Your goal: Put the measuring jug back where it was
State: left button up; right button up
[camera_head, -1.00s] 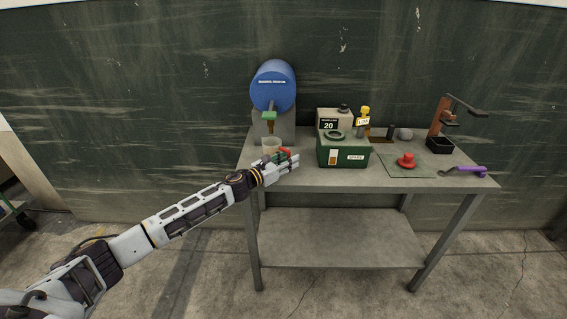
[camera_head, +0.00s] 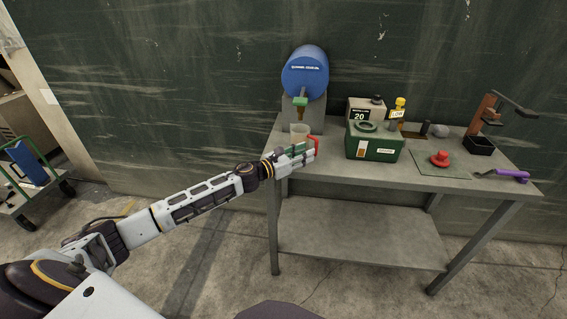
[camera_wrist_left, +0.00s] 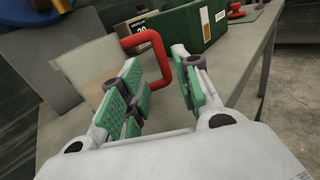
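The measuring jug (camera_head: 299,131) is a pale translucent cup with a red handle (camera_head: 316,145). It stands at the left end of the grey table (camera_head: 350,172), below the green tap (camera_head: 300,103) of the blue drum (camera_head: 305,70). In the left wrist view the jug (camera_wrist_left: 92,62) is at upper left, its red handle (camera_wrist_left: 148,39) reaching down between my fingers. My left gripper (camera_wrist_left: 163,75) is open around the handle, with a gap visible beside the right finger. In the head view the gripper (camera_head: 312,150) partly covers the jug. My right gripper is not in view.
A green box (camera_head: 375,147) stands right of the jug, with a "20" display (camera_head: 362,112) behind it. Farther right are a red knob (camera_head: 439,158) on a mat, a black tray (camera_head: 479,146) and a purple-handled tool (camera_head: 510,175). A cart (camera_head: 30,185) stands at far left.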

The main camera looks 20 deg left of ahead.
pick_arm(q)
jog(key=shift+v, duration=1.7)
jog(key=shift+b+v, duration=0.35)
jog(key=shift+v, duration=2.2)
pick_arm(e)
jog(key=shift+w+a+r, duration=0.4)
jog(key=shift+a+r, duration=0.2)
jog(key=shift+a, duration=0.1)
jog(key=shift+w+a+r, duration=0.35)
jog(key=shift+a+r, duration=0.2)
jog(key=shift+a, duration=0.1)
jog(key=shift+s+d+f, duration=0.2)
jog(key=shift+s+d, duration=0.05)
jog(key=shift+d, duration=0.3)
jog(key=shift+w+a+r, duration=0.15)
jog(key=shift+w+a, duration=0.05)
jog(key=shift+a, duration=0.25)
